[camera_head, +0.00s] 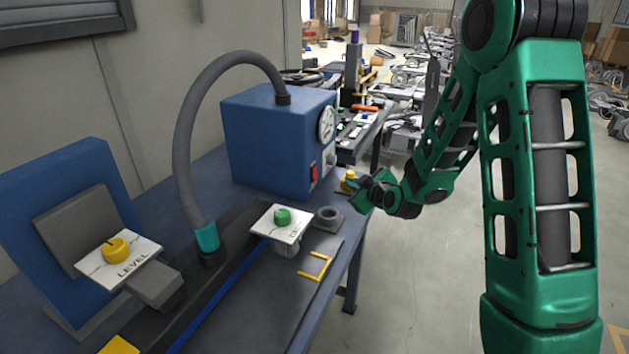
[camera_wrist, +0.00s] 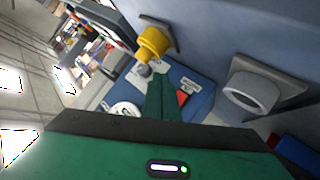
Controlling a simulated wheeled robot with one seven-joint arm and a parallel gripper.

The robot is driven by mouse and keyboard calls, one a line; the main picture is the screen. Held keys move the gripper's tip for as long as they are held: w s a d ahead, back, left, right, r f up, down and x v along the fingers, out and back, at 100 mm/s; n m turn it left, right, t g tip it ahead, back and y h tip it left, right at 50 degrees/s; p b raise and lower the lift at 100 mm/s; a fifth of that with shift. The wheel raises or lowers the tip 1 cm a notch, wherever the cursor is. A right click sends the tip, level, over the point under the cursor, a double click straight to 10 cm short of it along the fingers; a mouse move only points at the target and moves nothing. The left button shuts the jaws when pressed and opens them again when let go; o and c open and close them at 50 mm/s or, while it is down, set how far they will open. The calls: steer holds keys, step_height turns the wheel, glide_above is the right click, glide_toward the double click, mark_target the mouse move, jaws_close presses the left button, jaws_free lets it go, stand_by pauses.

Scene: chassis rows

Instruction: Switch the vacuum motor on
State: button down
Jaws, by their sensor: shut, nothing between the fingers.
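The vacuum motor unit is a blue box (camera_head: 262,140) on the bench, with a round white gauge (camera_head: 327,123) and a red switch (camera_head: 314,172) on its right face. In the wrist view the red switch (camera_wrist: 182,97) shows just right of my fingers, next to a white label. Whether it is on or off is too small to tell. My gripper (camera_head: 354,189) is shut and empty, in front of that face, to the right of the switch and close to a yellow knob (camera_head: 348,176). In the wrist view my green fingers (camera_wrist: 160,82) point toward the box, apart from the switch.
A grey ring holder (camera_head: 328,216) stands below the box, near the bench edge. A green knob on a white plate (camera_head: 281,217) and a yellow LEVEL knob (camera_head: 116,249) are nearer. A grey hose (camera_head: 185,130) arches from the box.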

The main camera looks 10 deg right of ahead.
steer(key=shift+w+a+f, duration=0.15)
steer(key=shift+w+a, duration=0.65)
steer(key=shift+a, duration=0.3)
steer(key=shift+w+a+f, duration=0.15)
steer(key=shift+w+a, duration=0.6)
steer(key=shift+a, duration=0.3)
steer(key=shift+w+a+f, duration=0.15)
steer(key=shift+w+a, duration=0.65)
steer(key=shift+a, duration=0.3)
steer(key=shift+a, duration=0.1)
steer(key=shift+w+a, duration=0.1)
steer(key=shift+a, duration=0.1)
steer(key=shift+w+a, duration=0.2)
steer(key=shift+a, duration=0.1)
steer(key=shift+d, duration=0.1)
stand_by(0.5)
steer(key=shift+s+d, duration=0.45)
steer(key=shift+d, duration=0.1)
steer(key=shift+s+d+r, duration=0.2)
steer(key=shift+s+d, duration=0.55)
steer(key=shift+d, duration=0.25)
steer(key=shift+s+d+r, duration=0.15)
steer(key=shift+s+d, duration=0.55)
steer(key=shift+d, duration=0.3)
